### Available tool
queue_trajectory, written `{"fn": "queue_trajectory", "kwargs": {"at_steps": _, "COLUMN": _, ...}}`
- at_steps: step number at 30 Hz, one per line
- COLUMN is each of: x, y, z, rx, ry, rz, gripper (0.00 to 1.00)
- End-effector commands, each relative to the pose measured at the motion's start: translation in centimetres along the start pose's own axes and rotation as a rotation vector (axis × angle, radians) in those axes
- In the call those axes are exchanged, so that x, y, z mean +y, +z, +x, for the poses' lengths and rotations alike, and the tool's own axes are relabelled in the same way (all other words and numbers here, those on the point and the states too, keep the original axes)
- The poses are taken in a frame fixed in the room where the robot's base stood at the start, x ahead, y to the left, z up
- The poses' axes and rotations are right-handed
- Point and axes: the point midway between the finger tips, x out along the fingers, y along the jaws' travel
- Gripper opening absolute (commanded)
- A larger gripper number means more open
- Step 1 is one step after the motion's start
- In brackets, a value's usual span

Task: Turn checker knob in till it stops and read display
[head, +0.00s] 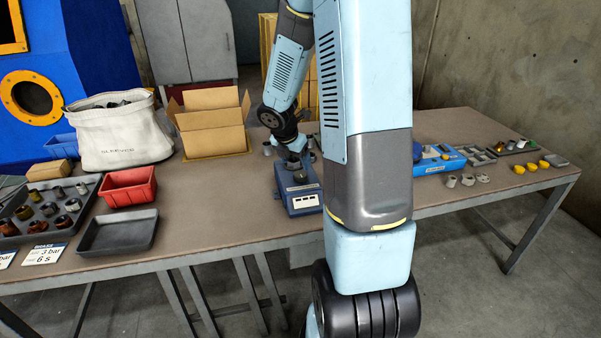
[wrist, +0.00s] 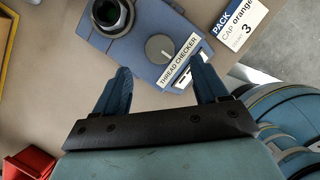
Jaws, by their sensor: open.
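The thread checker is a blue box on the table, in the head view (head: 303,208) and at the top of the wrist view (wrist: 128,46). Its round grey knob (wrist: 160,47) has a pale pointer line and sits beside the THREAD CHECKER label. My arm hides part of the box.
A PACK CAP orange card (wrist: 240,28) lies right of the checker. Left on the table are a red bin (head: 128,187), a grey tray (head: 118,232), a white bag (head: 120,135) and a cardboard box (head: 213,120). A blue fixture (head: 440,160) stands at right.

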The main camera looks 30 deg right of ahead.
Motion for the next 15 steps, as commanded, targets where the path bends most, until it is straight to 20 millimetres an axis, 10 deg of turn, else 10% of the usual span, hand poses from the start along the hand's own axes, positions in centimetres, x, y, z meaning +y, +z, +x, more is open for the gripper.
{"fn": "queue_trajectory", "kwargs": {"at_steps": 15, "x": 0.1, "y": -0.1, "z": 6.3, "rx": 0.001, "ry": 0.000, "rz": -0.001, "gripper": 0.73}}
